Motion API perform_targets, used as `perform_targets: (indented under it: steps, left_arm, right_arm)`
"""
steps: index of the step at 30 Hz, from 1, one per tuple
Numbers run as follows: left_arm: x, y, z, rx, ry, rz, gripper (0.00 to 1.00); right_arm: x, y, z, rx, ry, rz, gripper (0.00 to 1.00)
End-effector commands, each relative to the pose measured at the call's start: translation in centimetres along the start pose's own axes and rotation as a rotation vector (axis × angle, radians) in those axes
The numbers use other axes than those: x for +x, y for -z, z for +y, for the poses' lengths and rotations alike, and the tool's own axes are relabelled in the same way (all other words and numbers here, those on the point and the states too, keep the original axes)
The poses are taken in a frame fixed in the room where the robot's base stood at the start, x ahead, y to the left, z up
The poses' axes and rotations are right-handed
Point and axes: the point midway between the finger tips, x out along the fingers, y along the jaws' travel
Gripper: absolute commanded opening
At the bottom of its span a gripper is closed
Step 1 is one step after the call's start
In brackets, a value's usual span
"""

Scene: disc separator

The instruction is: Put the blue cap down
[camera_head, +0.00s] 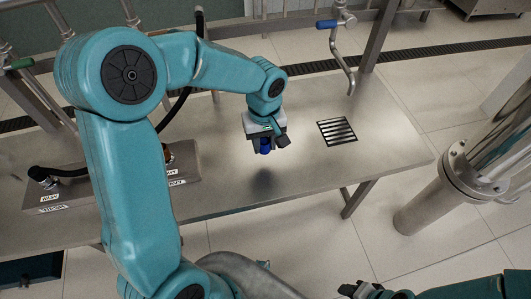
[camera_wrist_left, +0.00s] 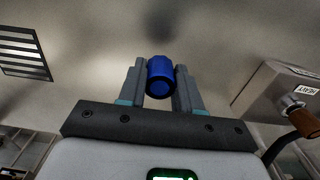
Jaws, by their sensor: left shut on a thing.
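My left gripper (camera_head: 265,143) is above the steel table (camera_head: 235,195) near its middle, pointing down. It is shut on the blue cap (camera_head: 265,149), which shows just under the fingers. In the left wrist view the blue cap (camera_wrist_left: 161,76) is a short dark blue cylinder between the two grey fingers. Plain metal table surface lies beyond it, and a soft shadow is on the table below the gripper. My right arm shows at the bottom right, and its gripper (camera_head: 360,290) is partly cut off by the frame edge.
A black slotted grate (camera_head: 337,131) is set in the table to the right of the left gripper. A labelled metal box (camera_head: 110,190) with a dark hose is at the left. A bent pipe with a blue handle (camera_head: 327,24) hangs at the back. The table front is clear.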

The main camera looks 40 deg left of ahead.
Motion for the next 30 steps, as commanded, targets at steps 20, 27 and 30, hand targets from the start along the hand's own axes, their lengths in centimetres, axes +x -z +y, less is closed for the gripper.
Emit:
perform_targets:
  steps: [20, 27, 30]
  left_arm:
    - [5.2, 0.0, 0.3, 0.001, 0.000, 0.001, 0.00]
    - [5.5, 0.0, 0.3, 0.001, -0.001, 0.001, 0.59]
    - [5.4, 0.0, 0.3, 0.001, 0.000, 0.001, 0.59]
  right_arm:
    - [0.2, 0.0, 0.1, 0.000, 0.000, 0.000, 0.45]
    - [0.5, 0.0, 0.2, 0.000, 0.000, 0.000, 0.45]
    - [0.5, 0.0, 0.2, 0.000, 0.000, 0.000, 0.45]
